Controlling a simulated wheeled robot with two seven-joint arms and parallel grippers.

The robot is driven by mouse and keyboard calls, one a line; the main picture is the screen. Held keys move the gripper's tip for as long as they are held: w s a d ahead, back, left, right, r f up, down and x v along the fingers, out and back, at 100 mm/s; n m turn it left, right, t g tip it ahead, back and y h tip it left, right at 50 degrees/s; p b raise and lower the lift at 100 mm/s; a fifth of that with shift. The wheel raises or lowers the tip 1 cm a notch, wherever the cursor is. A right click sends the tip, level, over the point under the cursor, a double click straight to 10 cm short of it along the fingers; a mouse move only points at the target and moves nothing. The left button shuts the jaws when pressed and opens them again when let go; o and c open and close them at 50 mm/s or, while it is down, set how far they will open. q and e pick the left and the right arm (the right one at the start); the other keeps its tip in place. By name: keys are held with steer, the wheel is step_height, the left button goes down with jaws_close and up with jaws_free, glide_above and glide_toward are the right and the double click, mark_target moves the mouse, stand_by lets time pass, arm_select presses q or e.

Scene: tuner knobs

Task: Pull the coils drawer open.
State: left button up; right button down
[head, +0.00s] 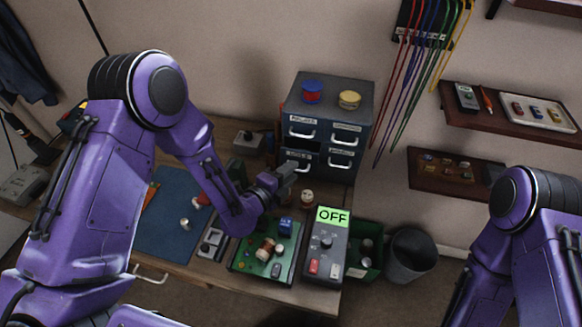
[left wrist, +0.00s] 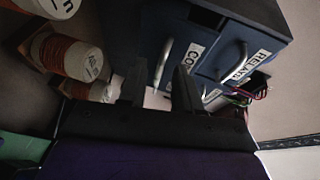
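The dark grey drawer cabinet (head: 365,125) stands at the back of the bench. Its lower left drawer, the coils drawer (head: 298,156), appears to stand out a little, with a dark gap above its front. In the left wrist view its label (left wrist: 191,58) is partly covered by a finger and reads "CO". My left gripper (head: 290,170) is close in front of this drawer. In the left wrist view the gripper (left wrist: 160,88) has its fingers apart, with the coils handle (left wrist: 160,66) showing between them; contact cannot be told. My right gripper is out of view.
The relays drawer (left wrist: 247,66) is beside it in the wrist view. Copper-wound spools (left wrist: 65,55) stand close to the left gripper. A circuit board (head: 243,262) and a grey box reading "OFF" (head: 325,245) lie in front. A blue mat (head: 165,235) is at left.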

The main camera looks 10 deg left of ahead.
arm_select(q)
steer(key=shift+w+d+f, duration=0.15)
steer(key=shift+w+d, duration=0.1)
steer(key=shift+w, duration=0.25)
jaws_close()
steer(key=shift+s, duration=0.1)
stand_by(1.0)
